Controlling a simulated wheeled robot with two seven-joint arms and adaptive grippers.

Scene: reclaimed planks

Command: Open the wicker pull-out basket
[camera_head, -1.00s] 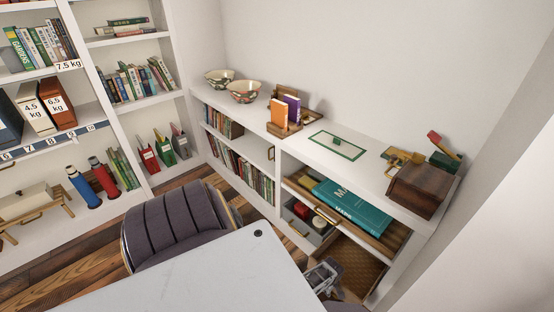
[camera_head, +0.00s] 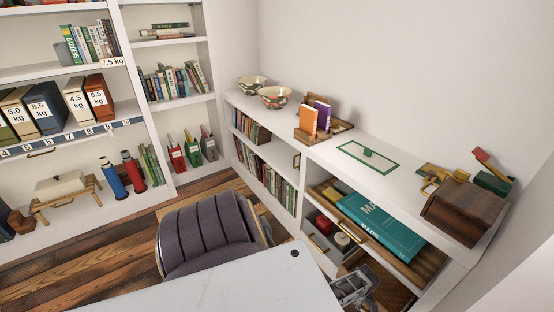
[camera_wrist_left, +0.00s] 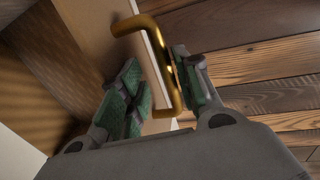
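The wicker basket (camera_head: 392,279) is at the bottom right of the white shelf unit in the head view, below the map drawer and partly hidden by my arm and the shelf edge. My left gripper (camera_head: 357,287) is low in front of it. In the left wrist view a gold bar handle (camera_wrist_left: 168,65) stands out from a tan panel (camera_wrist_left: 95,30). My left gripper (camera_wrist_left: 160,90) straddles the bar with green-padded fingers. One finger is close against the outer side; a gap shows between the bar and the other finger. My right gripper is not in view.
A white table (camera_head: 235,285) fills the bottom of the head view, with a purple chair (camera_head: 205,235) behind it. A drawer with a teal map book (camera_head: 380,226) is above the basket. A grey bin (camera_head: 322,252) is left of it. Plank floor (camera_wrist_left: 265,65) lies beside the handle.

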